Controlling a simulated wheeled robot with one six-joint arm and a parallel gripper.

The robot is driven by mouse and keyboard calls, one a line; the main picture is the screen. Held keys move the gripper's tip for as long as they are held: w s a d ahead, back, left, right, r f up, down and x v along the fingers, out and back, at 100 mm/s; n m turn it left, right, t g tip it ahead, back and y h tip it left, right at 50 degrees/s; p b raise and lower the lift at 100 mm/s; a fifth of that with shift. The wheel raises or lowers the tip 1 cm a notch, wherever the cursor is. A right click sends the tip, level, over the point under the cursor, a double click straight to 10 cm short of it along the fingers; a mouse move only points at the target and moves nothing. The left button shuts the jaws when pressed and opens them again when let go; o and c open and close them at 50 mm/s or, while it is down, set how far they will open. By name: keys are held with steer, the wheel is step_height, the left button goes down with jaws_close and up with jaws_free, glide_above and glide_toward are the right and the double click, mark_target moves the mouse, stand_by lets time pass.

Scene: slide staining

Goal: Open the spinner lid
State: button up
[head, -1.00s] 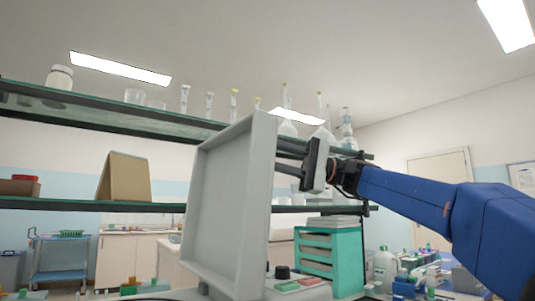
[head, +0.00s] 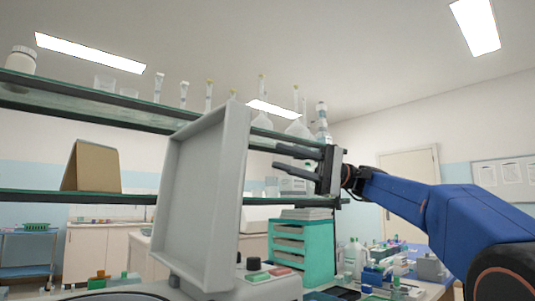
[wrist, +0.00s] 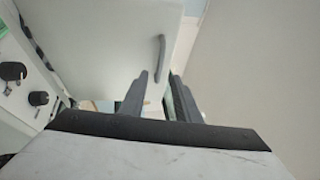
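The spinner lid (head: 200,205) is a large pale grey panel with a raised rim. In the head view it stands raised, close to upright, above the spinner body (head: 268,288) at the bottom. My gripper (head: 276,157) is to the right of the lid's upper part, its fingers pointing left and spread with a gap between them. Nothing is held. In the wrist view the lid's outer face (wrist: 105,45) shows a dark curved handle (wrist: 161,58) just beyond my open fingers (wrist: 158,88). The handle appears apart from the fingers. The hinge is not clearly visible.
Dark knobs (wrist: 14,71) show at the left in the wrist view. A glass shelf (head: 95,196) with a brown board (head: 92,167) and glassware above runs behind the lid. A teal drawer unit (head: 302,252) stands right of the spinner, below my arm.

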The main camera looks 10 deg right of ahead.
steer(key=v, duration=0.5)
steer(key=shift+d+f, duration=0.1)
steer(key=shift+d, duration=0.2)
steer(key=shift+d, duration=0.1)
